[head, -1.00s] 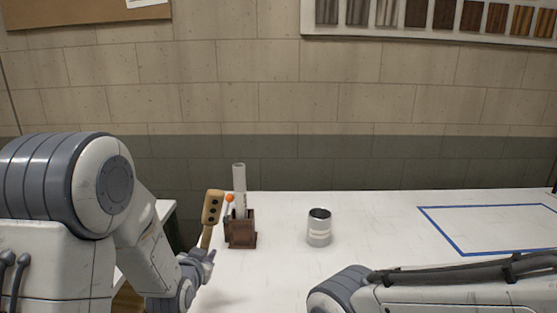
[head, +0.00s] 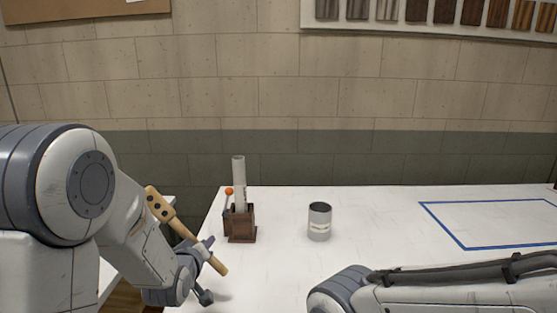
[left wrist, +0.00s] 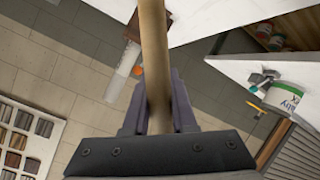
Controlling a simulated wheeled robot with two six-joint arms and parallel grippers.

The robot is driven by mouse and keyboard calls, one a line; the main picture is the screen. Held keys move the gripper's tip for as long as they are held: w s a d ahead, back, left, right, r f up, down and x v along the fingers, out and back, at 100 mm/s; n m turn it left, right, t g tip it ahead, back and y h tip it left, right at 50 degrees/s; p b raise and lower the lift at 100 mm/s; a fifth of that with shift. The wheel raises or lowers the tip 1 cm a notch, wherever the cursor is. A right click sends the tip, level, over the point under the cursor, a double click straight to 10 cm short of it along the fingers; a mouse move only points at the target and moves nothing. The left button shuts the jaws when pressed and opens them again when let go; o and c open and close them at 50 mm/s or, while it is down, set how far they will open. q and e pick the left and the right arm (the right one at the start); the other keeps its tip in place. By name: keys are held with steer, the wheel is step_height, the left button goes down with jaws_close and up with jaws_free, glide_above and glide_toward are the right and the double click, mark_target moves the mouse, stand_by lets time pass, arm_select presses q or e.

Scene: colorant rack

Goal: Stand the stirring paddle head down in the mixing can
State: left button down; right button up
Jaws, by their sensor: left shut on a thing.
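The stirring paddle (head: 161,206) is wooden, with dark holes in its broad head. It is tilted in the air, its head up to the left and its plain handle end down to the right. My left gripper (head: 203,256) is shut on the handle, near the table's left front. The left wrist view shows the handle (left wrist: 154,45) running between the two fingers (left wrist: 158,105); the head is out of that view. The mixing can (head: 319,229), grey with a pale label, stands upright and open-topped on the table, right of the gripper and apart from it. My right gripper is out of view.
A brown wooden holder (head: 241,229) with a white tube (head: 239,184) and an orange-tipped stick (head: 229,191) stands between paddle and can. A blue taped outline (head: 466,248) lies empty at right. The white table (head: 375,215) is clear around the can.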

arm_select(q)
steer(key=shift+n, duration=1)
steer(key=n+b, duration=0.2)
steer(key=n, duration=0.7)
steer(key=n+b, duration=0.2)
steer(key=n, duration=0.7)
